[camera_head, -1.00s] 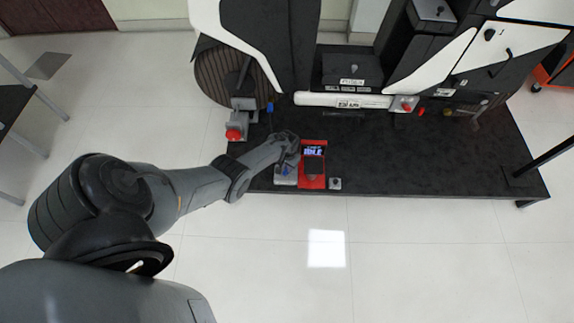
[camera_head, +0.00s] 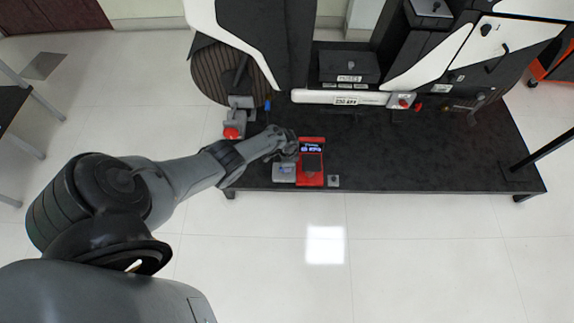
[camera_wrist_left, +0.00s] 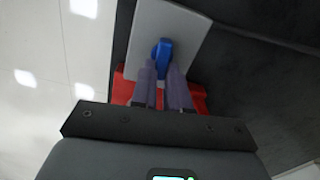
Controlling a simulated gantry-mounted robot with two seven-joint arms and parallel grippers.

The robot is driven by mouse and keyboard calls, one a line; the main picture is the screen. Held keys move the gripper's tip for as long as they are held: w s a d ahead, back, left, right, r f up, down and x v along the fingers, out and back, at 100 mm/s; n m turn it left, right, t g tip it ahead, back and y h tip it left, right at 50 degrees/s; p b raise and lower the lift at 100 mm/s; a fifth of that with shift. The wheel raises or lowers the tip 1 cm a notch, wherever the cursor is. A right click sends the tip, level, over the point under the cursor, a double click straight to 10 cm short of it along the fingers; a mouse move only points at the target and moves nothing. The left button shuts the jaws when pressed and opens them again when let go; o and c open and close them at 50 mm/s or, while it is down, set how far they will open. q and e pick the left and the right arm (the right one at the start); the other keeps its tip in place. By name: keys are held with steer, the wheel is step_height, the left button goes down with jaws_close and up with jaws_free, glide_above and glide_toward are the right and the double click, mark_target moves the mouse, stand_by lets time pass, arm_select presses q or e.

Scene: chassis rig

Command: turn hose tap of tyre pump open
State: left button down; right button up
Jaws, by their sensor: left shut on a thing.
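The tyre pump (camera_head: 312,176) is a red unit with a lit display near the front edge of the black platform. Beside it on the left is a light grey plate (camera_head: 277,178) carrying the blue hose tap (camera_head: 285,169). In the left wrist view, the blue tap handle (camera_wrist_left: 162,50) stands on the grey plate (camera_wrist_left: 190,30), with red pump body (camera_wrist_left: 122,92) behind the fingers. My left gripper (camera_wrist_left: 163,74) is shut on the blue handle, its fingers on either side of it. It also shows in the head view (camera_head: 290,156). My right gripper is not in view.
The black platform (camera_head: 420,150) is largely clear right of the pump. A small grey block (camera_head: 333,181) stands right of the pump. A red knob (camera_head: 231,133) sits at the platform's left end. Black-and-white chassis parts (camera_head: 350,65) rise behind.

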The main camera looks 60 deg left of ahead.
arm_select(q)
steer(key=shift+m, duration=0.7)
steer(key=shift+s, duration=0.1)
steer(key=c, duration=1.1)
jaws_free()
step_height(320, 180, up, 11)
steer(key=p, duration=0.9)
steer(key=shift+f, duration=0.1)
